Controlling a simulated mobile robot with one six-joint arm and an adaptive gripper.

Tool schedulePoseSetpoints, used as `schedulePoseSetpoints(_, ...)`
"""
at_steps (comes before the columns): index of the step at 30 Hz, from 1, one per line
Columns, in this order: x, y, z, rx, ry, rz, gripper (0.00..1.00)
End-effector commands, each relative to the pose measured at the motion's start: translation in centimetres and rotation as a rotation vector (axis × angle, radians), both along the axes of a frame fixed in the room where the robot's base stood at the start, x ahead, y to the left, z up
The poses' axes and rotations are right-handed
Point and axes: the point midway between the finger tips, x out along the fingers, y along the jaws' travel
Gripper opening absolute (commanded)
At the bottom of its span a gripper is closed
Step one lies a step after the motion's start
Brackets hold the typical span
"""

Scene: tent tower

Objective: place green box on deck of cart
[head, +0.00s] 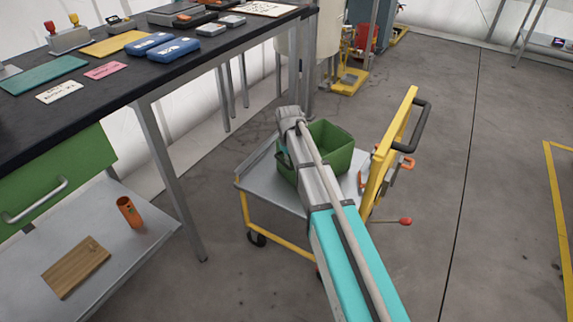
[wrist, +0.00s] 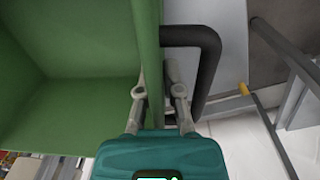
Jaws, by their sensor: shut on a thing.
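The green box (head: 334,146) is an open-topped bin at the deck of the cart (head: 250,175) in the head view. My arm crosses in front of it and hides part of its near side. Whether its base touches the deck cannot be told. In the wrist view the box's inside (wrist: 75,45) fills the left. My gripper (wrist: 157,88) is shut on the box's wall, one finger on each side. In the head view my gripper (head: 290,122) is at the box's left edge, largely hidden by the arm.
The cart has a yellow upright (head: 390,145) with a black handle (head: 421,122) on its right. A black workbench (head: 110,82) with several items stands left, with a lower shelf (head: 125,255). Grey floor (head: 500,220) is clear at right. A black bent bar (wrist: 205,65) is close to my gripper.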

Motion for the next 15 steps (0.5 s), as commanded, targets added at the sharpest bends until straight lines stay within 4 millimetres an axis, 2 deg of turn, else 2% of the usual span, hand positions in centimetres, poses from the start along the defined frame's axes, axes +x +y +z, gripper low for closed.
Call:
schedulePoseSetpoints(13,0.02,-0.03,-0.29,-0.002,-0.001,0.0,0.0)
schedulePoseSetpoints(14,0.0,0.0,-0.24,0.0,0.0,0.0,0.12)
schedulePoseSetpoints(15,0.0,0.0,-0.2,0.0,0.0,0.0,0.2)
